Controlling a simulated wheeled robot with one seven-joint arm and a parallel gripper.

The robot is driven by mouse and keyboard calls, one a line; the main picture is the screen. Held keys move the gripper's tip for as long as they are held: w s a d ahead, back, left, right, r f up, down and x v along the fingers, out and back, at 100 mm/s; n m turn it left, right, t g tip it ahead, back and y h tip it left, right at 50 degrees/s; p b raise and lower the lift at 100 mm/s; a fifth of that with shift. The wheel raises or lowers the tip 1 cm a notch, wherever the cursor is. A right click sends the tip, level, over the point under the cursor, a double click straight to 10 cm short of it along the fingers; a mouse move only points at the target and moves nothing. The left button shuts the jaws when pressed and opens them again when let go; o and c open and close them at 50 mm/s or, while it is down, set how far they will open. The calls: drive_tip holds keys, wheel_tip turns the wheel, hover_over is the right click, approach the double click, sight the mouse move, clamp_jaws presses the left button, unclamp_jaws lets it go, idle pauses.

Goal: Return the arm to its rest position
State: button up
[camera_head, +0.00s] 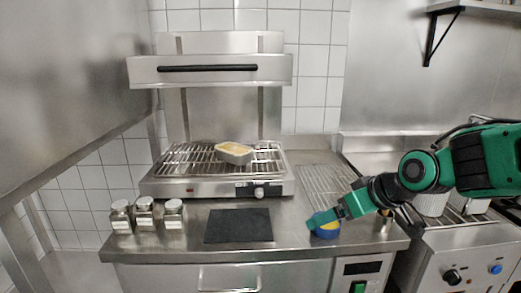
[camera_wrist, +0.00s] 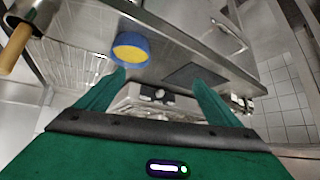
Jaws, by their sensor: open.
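My green arm reaches in from the right of the head view. My gripper (camera_head: 319,217) is low over the right part of the steel counter (camera_head: 290,222). A blue bowl (camera_head: 327,233) with a yellow inside stands on the counter there, partly covered by my gripper. In the wrist view my gripper (camera_wrist: 159,77) has its two green fingers spread with nothing held between them. The blue bowl (camera_wrist: 130,56) shows just past the tip of the left finger. I cannot tell whether the finger touches it.
A grill (camera_head: 215,186) with a raised hood (camera_head: 210,69) carries a filled tray (camera_head: 234,153) on its grate. Several things lie nearby: small jars (camera_head: 146,213), a black mat (camera_head: 238,225), a wire rack (camera_head: 325,185). A fryer-like unit (camera_head: 465,255) stands right, under my arm.

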drive_tip(key=s+d+f+m+g+h, duration=0.1)
drive_tip(key=s+d+f+m+h, duration=0.2)
drive_tip(key=d, duration=0.4)
drive_tip(key=s+d+f+m+g+h, duration=0.1)
drive_tip(key=s+d+m+g, duration=0.1)
drive_tip(key=s+d, duration=0.45)
drive_tip(key=s+d+f+m+g, duration=0.1)
drive_tip(key=s+d+m+g, duration=0.1)
drive_tip(key=s, duration=0.6)
drive_tip(key=s+d+f+m+g, duration=0.1)
drive_tip(key=s+d+m+g, duration=0.1)
drive_tip(key=s+d+m, duration=0.3)
drive_tip(key=s+d, duration=0.2)
drive_tip(key=s, duration=0.1)
drive_tip(key=shift+d, duration=0.15)
